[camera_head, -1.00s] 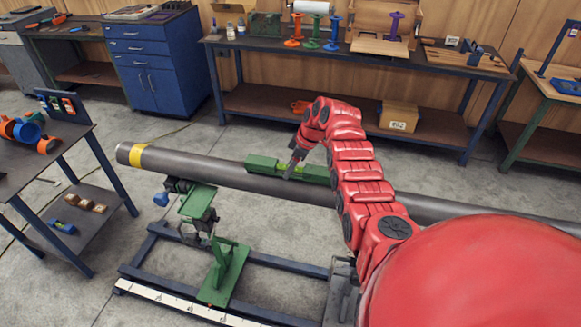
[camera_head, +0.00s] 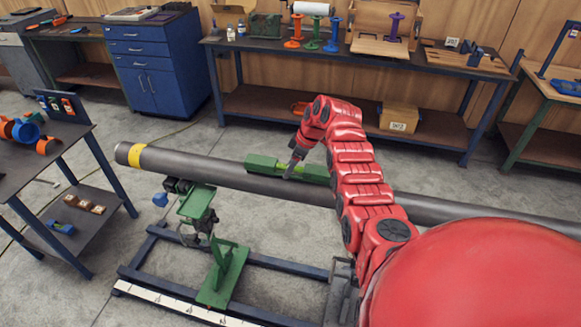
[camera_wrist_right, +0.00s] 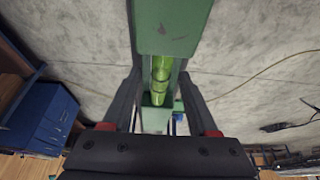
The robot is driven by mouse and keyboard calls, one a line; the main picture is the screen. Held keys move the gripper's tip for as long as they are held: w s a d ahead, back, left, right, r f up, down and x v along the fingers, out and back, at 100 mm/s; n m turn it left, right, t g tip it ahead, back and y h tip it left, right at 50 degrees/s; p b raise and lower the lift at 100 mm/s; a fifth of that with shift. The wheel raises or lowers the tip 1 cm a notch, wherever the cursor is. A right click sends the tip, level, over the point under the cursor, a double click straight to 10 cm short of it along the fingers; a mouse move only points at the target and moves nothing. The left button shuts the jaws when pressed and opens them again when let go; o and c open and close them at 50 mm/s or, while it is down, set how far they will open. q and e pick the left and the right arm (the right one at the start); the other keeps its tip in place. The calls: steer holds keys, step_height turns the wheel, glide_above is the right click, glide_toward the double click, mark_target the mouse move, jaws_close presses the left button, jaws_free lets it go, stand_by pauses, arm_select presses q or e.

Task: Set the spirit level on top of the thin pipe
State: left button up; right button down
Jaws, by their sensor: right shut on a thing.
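The spirit level (camera_head: 262,164) is a long green bar with a bright yellow-green vial in its middle. It lies lengthwise along the upper edge of the long grey pipe (camera_head: 215,172), which has a yellow band near its left end. I cannot tell whether the level touches the pipe or hovers just above it. My right gripper (camera_head: 291,170) is shut on the level's narrow middle. In the right wrist view, the level (camera_wrist_right: 172,25) passes between the dark fingers of the gripper (camera_wrist_right: 162,92); the pipe cannot be made out there. My left gripper is not in view.
A green stand (camera_head: 222,272) and a blue floor frame (camera_head: 280,258) are below the pipe. A small side table (camera_head: 75,150) is at the left. A blue cabinet (camera_head: 155,60) and a long workbench (camera_head: 345,55) stand behind. Bare floor separates pipe and bench.

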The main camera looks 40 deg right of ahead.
stand_by(0.4)
steer(key=shift+c, duration=0.4)
jaws_free()
steer(key=shift+r, duration=0.15)
steer(key=shift+r+b, duration=0.55)
steer(key=shift+r, duration=2.85)
